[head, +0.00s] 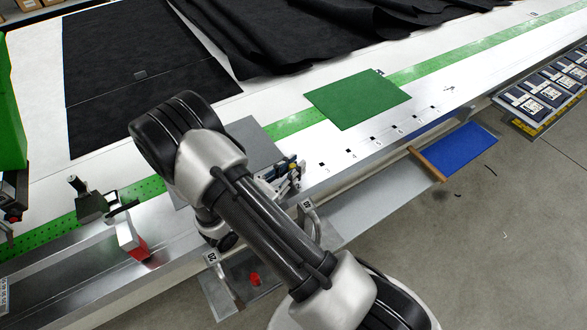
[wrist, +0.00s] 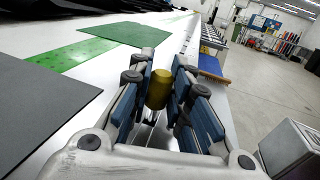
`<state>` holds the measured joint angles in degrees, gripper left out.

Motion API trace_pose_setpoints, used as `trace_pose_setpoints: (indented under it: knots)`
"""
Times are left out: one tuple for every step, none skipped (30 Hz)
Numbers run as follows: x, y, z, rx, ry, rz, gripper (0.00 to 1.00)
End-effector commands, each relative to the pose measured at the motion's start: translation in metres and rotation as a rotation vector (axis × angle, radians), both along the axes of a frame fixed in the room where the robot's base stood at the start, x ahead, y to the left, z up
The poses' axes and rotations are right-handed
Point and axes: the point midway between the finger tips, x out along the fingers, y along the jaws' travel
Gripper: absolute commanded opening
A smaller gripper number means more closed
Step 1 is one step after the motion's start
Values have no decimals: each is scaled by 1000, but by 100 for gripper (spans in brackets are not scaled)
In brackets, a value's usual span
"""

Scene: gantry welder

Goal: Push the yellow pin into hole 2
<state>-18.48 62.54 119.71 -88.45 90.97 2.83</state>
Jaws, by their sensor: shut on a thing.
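The yellow pin (wrist: 158,90) stands between my fingertips in the wrist view, its rounded top uncovered. My gripper (wrist: 160,98) is shut on it, with blue-padded fingers on both sides. In the head view my gripper (head: 291,172) is low over the near edge of the white bench, beside the printed 2. Hole 2 is hidden by the gripper, and the pin's lower end is hidden too, so I cannot tell whether the pin is in the hole. A row of small black square marks with numbers (head: 350,151) runs right from there.
A green sheet (head: 357,98) lies on the bench beyond the marks, and a grey plate (head: 256,143) lies behind my gripper. Black cloth (head: 290,40) covers the back. A blue panel (head: 456,152) is below the bench edge, right. A red-and-white block (head: 133,240) stands left.

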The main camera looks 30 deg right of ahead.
Motion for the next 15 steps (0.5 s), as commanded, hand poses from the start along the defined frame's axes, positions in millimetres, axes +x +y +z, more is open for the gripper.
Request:
trace_pose_setpoints:
  knots:
    - [-4,-1,-17,19,20,-1,0]
    - [-4,-1,-18,19,20,-1,0]
    - [-4,-1,-19,19,20,-1,0]
    - [-4,-1,-20,20,21,-1,0]
    - [-4,-1,-21,20,20,-1,0]
    - [-4,-1,-22,20,20,-1,0]
    - [-4,-1,-23,20,20,-1,0]
    - [-4,-1,-24,19,18,-1,0]
    - [-4,-1,-25,19,18,-1,0]
    - [-4,-1,-26,19,18,-1,0]
    - [-4,-1,-26,19,18,-1,0]
    - [-4,-1,-26,19,18,0,0]
    - [-4,-1,-26,19,18,0,0]
    - [-4,-1,-26,19,18,0,0]
    - [-4,-1,-26,19,18,0,0]
